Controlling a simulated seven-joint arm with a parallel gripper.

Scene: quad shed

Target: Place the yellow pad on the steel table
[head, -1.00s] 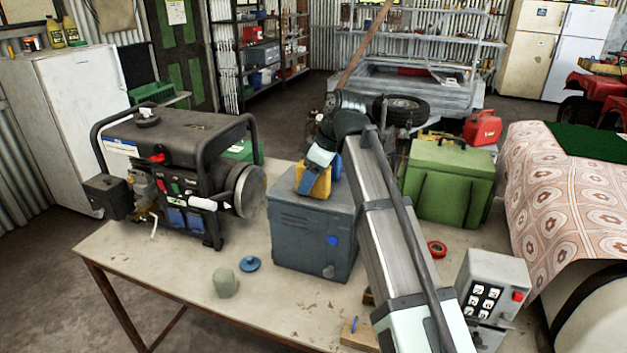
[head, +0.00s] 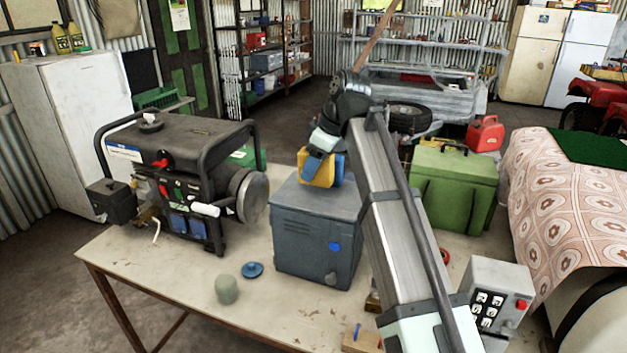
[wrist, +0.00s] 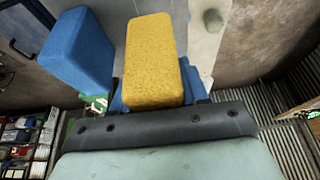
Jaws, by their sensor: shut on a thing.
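The yellow pad (head: 319,173) is held at the end of my gripper (head: 322,152), just above the top of a blue-grey metal box. In the wrist view the yellow pad (wrist: 152,60) sticks out between the blue fingers of my gripper (wrist: 158,97). A similar blue pad (wrist: 75,50) is close beside it there; in the head view it shows partly behind the yellow pad. The box (head: 316,238) stands on a table (head: 185,290) with a worn pale top and rusty brown legs.
A generator (head: 185,175) stands at the table's left. A blue lid (head: 253,270) and a grey-green rounded object (head: 227,289) lie before the box. A green case (head: 455,185) and a grey control box (head: 493,295) are at the right. The front left of the tabletop is clear.

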